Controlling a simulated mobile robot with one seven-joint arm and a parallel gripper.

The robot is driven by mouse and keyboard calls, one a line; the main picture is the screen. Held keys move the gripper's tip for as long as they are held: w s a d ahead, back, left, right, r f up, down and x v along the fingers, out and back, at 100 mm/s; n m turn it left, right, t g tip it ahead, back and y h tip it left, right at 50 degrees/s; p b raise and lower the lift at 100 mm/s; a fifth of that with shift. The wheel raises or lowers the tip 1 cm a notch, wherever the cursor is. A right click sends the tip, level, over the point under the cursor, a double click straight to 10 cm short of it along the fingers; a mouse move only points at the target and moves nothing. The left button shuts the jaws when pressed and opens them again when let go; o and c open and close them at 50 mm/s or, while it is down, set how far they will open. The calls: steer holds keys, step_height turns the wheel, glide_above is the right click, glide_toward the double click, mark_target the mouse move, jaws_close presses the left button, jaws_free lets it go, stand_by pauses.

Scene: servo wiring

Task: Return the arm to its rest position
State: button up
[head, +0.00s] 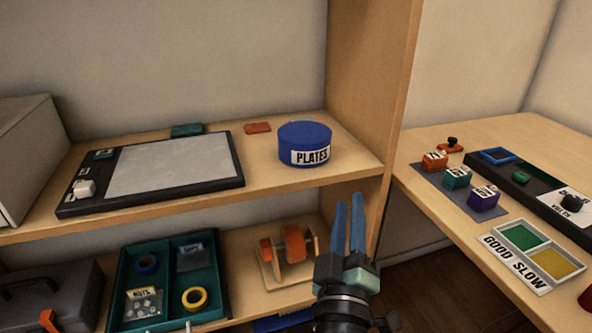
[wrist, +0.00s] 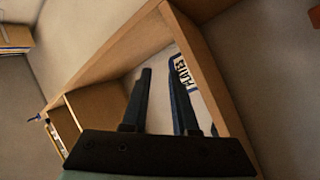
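My gripper (head: 348,226) is in the lower middle of the head view, in front of the shelf unit's right upright. Its two blue fingers point up and stand a little apart, with nothing seen between them. In the wrist view the dark fingers (wrist: 158,100) are also apart, with a clear gap. No object is held.
A shelf (head: 262,187) holds a blue round tin (head: 305,142) labelled PLATES and a black-framed board (head: 165,168). Below are a green tray (head: 120,290) and a spool stand (head: 290,250). The table (head: 425,185) at right holds coloured blocks (head: 458,178) and a two-part tray (head: 535,250).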

steer(key=s+a+r+m+t+y+p, duration=0.1)
steer(key=s+a+r+m+t, duration=0.3)
steer(key=r, duration=0.8)
steer(key=s+a+r+m+t+y+p, duration=0.1)
steer(key=s+r, duration=0.5)
steer(key=r, duration=0.6)
steer(key=s+a+r+m+t+y+p, duration=0.1)
steer(key=s+a+r+m+t+y, duration=0.3)
steer(key=r, duration=0.9)
step_height(320, 180, up, 34)
steer(key=d+n+g+h+p, duration=0.1)
steer(key=g+h+p, duration=0.1)
steer(key=p, duration=3.2)
steer(key=shift+s+f, duration=0.15)
